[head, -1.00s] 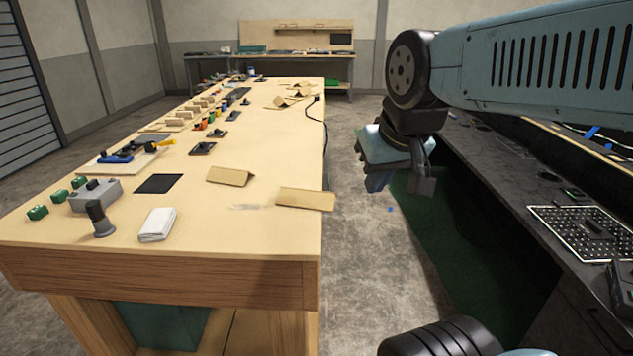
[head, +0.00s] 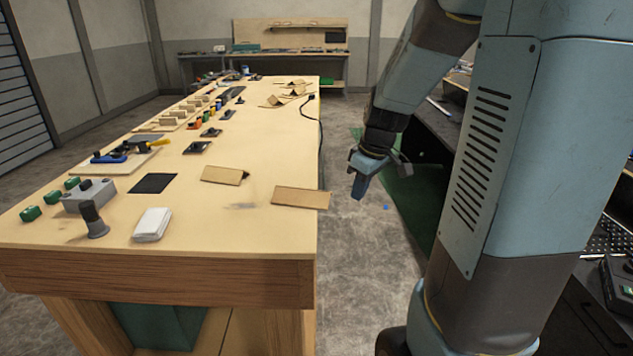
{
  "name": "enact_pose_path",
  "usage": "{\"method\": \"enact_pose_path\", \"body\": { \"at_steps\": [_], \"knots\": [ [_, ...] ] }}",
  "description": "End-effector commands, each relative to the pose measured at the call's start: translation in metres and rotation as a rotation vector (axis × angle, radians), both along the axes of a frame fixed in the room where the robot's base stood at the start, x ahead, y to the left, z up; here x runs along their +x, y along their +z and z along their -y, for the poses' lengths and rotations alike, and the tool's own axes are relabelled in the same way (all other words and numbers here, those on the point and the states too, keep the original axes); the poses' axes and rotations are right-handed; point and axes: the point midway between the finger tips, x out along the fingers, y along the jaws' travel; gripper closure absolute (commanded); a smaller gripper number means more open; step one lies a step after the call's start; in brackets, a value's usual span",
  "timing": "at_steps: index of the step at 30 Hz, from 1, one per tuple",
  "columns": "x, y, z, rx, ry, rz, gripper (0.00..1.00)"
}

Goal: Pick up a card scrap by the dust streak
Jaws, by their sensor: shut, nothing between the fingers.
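A flat card scrap (head: 301,197) lies at the right edge of the wooden table, its end reaching slightly past the edge. A second card scrap (head: 224,175), folded, lies a little farther back and to the left. The dust streak (head: 241,206) is a faint grey smear on the tabletop between and just in front of them. My gripper (head: 358,190) is shut and empty. It hangs over the aisle to the right of the table, apart from both scraps, with its fingers pointing down.
The wooden table (head: 258,235) also carries a white folded cloth (head: 152,225), a black square (head: 153,183), a joystick (head: 94,220) and a grey box (head: 88,196). More folded cards (head: 272,101) lie at the back. A dark bench stands right, partly behind my arm.

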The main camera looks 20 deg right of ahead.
Motion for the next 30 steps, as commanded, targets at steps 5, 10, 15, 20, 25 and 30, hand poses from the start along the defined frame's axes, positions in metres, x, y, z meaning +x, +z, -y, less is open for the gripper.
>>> {"method": "enact_pose_path", "body": {
  "at_steps": [5,10,15,20,25,30],
  "knots": [
    [0.01,-0.017,0.009,0.0,0.04,-0.016,1.0],
    [0.017,-0.02,0.007,-0.001,0.054,-0.018,1.0],
    [0.035,-0.02,-0.007,-0.002,0.055,-0.017,1.0],
    [0.058,-0.02,-0.024,-0.002,0.056,-0.017,1.0],
    [0.081,-0.02,-0.042,-0.002,0.056,-0.017,1.0],
    [0.102,-0.02,-0.058,-0.001,0.054,-0.018,1.0]
  ]
}}
